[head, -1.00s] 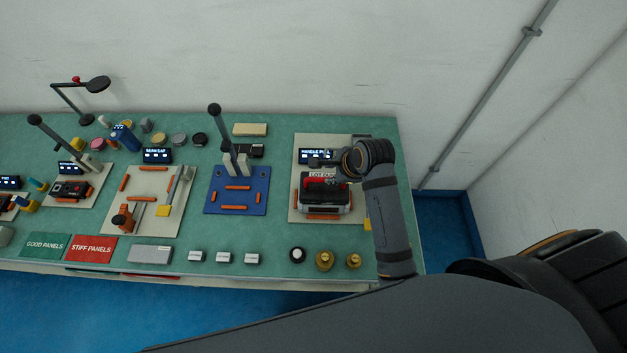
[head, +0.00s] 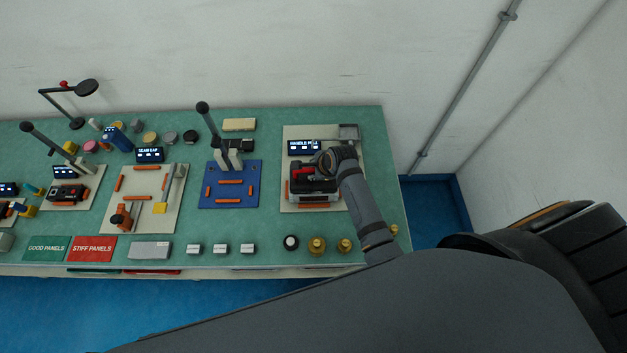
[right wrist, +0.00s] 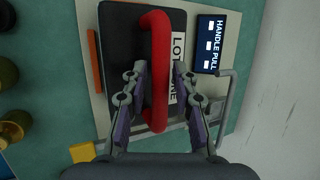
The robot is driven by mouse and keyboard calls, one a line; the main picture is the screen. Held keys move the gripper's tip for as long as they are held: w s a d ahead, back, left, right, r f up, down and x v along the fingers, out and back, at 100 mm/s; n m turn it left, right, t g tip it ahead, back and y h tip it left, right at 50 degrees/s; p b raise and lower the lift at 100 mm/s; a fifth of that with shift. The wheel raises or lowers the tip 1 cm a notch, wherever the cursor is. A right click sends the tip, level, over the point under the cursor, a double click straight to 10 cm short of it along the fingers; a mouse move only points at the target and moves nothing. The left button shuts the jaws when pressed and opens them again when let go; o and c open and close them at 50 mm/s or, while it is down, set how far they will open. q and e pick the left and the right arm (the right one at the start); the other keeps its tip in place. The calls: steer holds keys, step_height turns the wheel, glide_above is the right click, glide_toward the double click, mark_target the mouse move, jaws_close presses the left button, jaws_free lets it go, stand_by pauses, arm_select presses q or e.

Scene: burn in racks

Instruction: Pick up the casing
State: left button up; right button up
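The casing is a dark box (head: 314,190) with a red handle, on the cream plate of the handle-pull station at the right end of the bench. In the right wrist view the casing (right wrist: 126,45) fills the middle, with its red handle (right wrist: 158,30) across the top and a white "LOT" label partly hidden. My right gripper (head: 318,165) is over the casing. In the right wrist view its two fingers (right wrist: 158,78) are open, one on each side of the handle, with gaps showing between them and it. My left gripper is not in view.
The handle-pull display (head: 304,147) stands behind the casing. A grey metal frame (right wrist: 226,110) is close to my right finger in the wrist view. Brass weights (head: 317,245) stand at the bench's front edge. A blue fixture plate (head: 229,198) lies to the left.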

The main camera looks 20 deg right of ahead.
jaws_close()
steer(key=shift+w+r, duration=0.1)
steer(key=shift+r, duration=0.05)
stand_by(0.5)
